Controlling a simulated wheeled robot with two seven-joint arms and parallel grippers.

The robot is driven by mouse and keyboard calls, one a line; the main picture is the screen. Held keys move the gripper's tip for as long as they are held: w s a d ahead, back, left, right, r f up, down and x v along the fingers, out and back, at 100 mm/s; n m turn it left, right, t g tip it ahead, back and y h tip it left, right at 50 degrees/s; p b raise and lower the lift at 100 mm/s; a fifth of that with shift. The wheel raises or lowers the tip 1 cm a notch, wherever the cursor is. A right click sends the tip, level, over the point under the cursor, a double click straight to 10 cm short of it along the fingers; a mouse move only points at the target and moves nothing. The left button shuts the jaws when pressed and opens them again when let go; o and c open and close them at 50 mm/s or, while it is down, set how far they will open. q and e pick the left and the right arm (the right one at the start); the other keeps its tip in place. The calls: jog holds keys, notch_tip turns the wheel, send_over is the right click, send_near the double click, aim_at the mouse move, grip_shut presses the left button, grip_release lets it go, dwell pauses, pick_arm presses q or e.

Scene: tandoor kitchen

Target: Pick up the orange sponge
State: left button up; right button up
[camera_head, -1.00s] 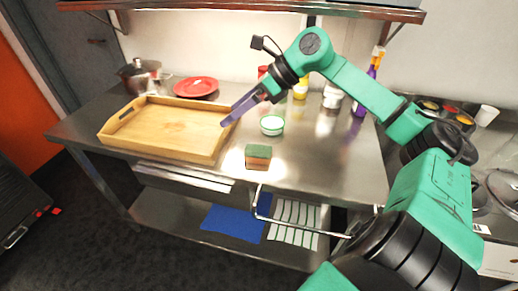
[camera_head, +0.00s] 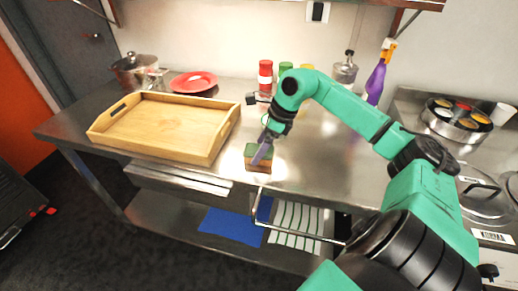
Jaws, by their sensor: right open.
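The orange sponge (camera_head: 257,167) has a green top and lies near the front edge of the steel table, right of the wooden tray. My right gripper (camera_head: 262,154) points down at the sponge, with its purple fingers in front of or over its top. The fingers hide part of the sponge. The gripper is open, and I cannot tell whether it touches the sponge. My left gripper is not in view.
A wooden tray (camera_head: 212,153) stands left of the sponge. A red plate (camera_head: 194,81), a steel pot (camera_head: 134,71), a red bottle (camera_head: 265,76) and a purple spray bottle (camera_head: 376,82) stand behind. Bare steel tabletop (camera_head: 325,165) lies to the right.

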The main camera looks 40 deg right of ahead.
jog(key=shift+w+f, duration=0.1)
jog(key=shift+f, duration=0.2)
jog(key=shift+f+b, duration=0.25)
jog(key=shift+b, duration=0.2)
jog(key=c, duration=1.3)
